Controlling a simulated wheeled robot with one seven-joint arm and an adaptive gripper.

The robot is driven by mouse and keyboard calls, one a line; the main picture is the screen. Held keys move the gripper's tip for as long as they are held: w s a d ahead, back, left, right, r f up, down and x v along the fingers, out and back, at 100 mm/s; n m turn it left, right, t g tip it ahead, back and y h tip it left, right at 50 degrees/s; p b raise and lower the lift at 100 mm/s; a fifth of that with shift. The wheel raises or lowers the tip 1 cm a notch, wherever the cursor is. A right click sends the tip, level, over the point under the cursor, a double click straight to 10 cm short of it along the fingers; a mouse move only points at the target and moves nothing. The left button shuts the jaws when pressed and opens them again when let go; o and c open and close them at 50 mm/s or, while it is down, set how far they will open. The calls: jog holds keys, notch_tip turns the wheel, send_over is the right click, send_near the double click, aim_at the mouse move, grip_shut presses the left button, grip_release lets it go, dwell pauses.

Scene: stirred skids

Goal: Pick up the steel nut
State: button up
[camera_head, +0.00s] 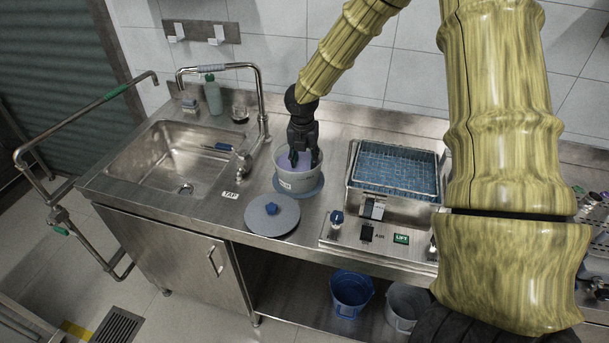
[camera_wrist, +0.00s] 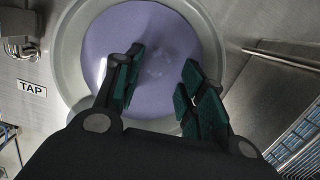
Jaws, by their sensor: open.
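A grey pot (camera_head: 297,182) holds a cloudy purple liquid and stands on a round blue mat (camera_head: 311,192) on the steel counter. In the wrist view the pot's pale rim (camera_wrist: 68,50) surrounds the purple liquid (camera_wrist: 160,22). My gripper (camera_head: 303,160) points down into the pot, its fingers inside the rim. In the wrist view my gripper (camera_wrist: 163,62) has its green-padded fingers apart with only liquid seen between them. A faint paler patch shows in the liquid between the fingertips. I cannot make out a steel nut in either view.
A grey lid with a blue knob (camera_head: 272,213) lies front left of the pot. A bath with a blue mesh basket (camera_head: 397,167) stands right. A sink (camera_head: 165,160) and its tap (camera_head: 262,100) are left. Buckets (camera_head: 350,291) sit on the shelf below.

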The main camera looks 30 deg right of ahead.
jog(key=shift+f+p, duration=0.45)
jog(key=shift+f, duration=0.35)
jog(key=shift+w+f+p, duration=0.15)
jog(key=shift+f+p, duration=0.35)
jog(key=shift+f, duration=1.35)
jog(key=c, duration=0.8)
jog(key=shift+r, duration=0.15)
